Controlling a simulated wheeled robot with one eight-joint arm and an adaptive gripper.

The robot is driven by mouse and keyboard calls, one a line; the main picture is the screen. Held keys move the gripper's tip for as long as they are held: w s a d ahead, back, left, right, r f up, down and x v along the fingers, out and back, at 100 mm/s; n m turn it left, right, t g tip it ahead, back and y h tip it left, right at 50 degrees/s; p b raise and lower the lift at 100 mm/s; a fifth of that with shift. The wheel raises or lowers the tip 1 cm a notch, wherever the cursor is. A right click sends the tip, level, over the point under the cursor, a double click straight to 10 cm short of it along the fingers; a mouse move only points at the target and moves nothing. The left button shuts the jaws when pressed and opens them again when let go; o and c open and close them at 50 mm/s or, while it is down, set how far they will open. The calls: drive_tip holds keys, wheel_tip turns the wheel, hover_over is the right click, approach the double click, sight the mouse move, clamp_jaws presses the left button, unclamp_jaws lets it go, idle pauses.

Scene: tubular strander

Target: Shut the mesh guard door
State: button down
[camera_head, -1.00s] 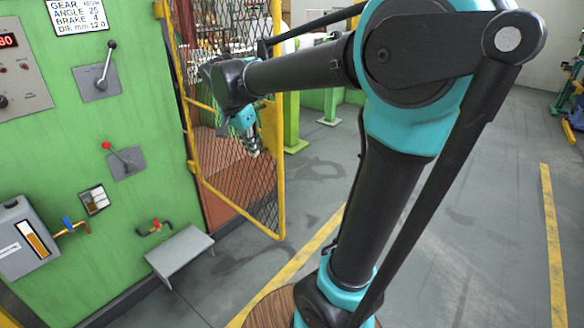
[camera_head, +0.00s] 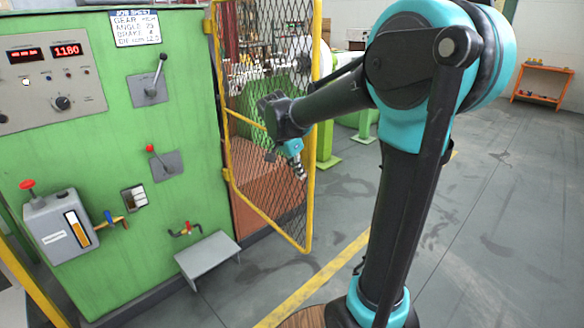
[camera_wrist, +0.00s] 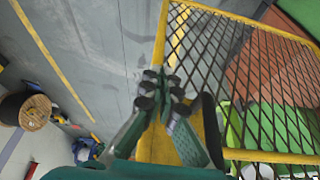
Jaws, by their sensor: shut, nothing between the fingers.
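The mesh guard door (camera_head: 309,180), a yellow frame with dark wire mesh, stands ajar at the right end of the green cabinet, hinged on its left edge. My gripper (camera_head: 302,174) is shut and empty, pointing down near the door's free edge. In the wrist view my gripper (camera_wrist: 160,90) lies in front of the yellow edge bar of the door (camera_wrist: 240,155), with its tips over that bar. I cannot tell whether they touch it. The mesh spreads to the right of the fingers there.
The green cabinet (camera_head: 100,235) carries levers, a display panel and a grey step (camera_head: 208,260) sticking out low. A yellow floor line (camera_head: 320,280) crosses the grey floor. A wooden reel (camera_wrist: 35,112) shows in the wrist view. Open floor lies to the right.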

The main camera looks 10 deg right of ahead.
drive_tip(key=shift+w+d, duration=0.55)
drive_tip(key=shift+d, duration=0.35)
